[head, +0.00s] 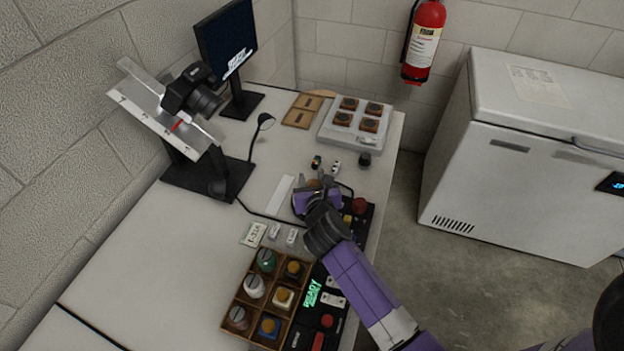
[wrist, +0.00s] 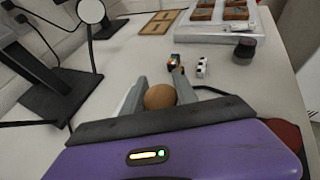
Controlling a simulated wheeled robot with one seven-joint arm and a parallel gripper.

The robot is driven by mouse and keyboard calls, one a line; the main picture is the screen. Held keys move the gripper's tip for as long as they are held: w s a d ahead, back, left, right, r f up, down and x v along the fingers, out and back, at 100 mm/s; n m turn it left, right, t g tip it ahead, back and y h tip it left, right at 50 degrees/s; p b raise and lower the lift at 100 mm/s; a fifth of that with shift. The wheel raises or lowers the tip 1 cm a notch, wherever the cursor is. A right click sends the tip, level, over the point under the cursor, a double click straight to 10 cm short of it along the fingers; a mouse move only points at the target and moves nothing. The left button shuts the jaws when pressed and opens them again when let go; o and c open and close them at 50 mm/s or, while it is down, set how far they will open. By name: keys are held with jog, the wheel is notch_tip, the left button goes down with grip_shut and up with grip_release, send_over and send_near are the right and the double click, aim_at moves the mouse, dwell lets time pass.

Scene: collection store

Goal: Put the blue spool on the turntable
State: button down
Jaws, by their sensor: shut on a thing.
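My gripper (wrist: 160,92) is shut on a brown round thing (wrist: 159,97), low over the worktop near the control panel. The brown thing also shows small at the fingers in the head view (head: 313,183). Its lower part is hidden by my gripper, so I cannot tell if it is part of a spool. A blue item with a yellow-orange top (head: 268,327) sits in the front right compartment of a wooden crate (head: 230,333). I cannot make out a turntable for certain.
A camera (head: 190,90) stands over a black base (head: 190,180). A white tray (head: 345,135) with several brown blocks is at the back. Small items (head: 316,162) lie just beyond my gripper. A control panel with a red button (head: 359,205) is beside it. The left worktop is clear.

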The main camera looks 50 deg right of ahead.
jog(key=shift+f, duration=0.15)
jog(key=c, duration=0.9)
grip_release()
jog(key=shift+c, duration=0.2)
